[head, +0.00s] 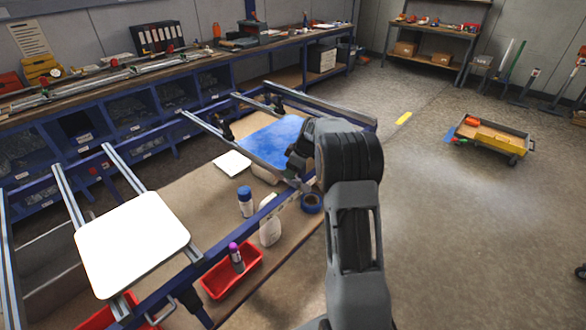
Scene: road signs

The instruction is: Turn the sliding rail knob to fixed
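A workbench frame with metal rails (216,133) stands in the middle of the head view. Dark clamp-like fittings (228,130) sit on the rails, and I cannot tell which of them is the sliding rail knob or how it is turned. My gripper (296,168) is low over the near right part of the frame, close to the near end of a rail. My own arm covers much of it, so its fingers and any contact with a knob are hidden. A blue sheet (272,142) lies among the rails just left of it.
A blank white panel (132,243) rests on the left rails. Below the frame are a blue-capped bottle (246,202), a white bottle (270,222), blue tape (312,203) and a red tray (232,272).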

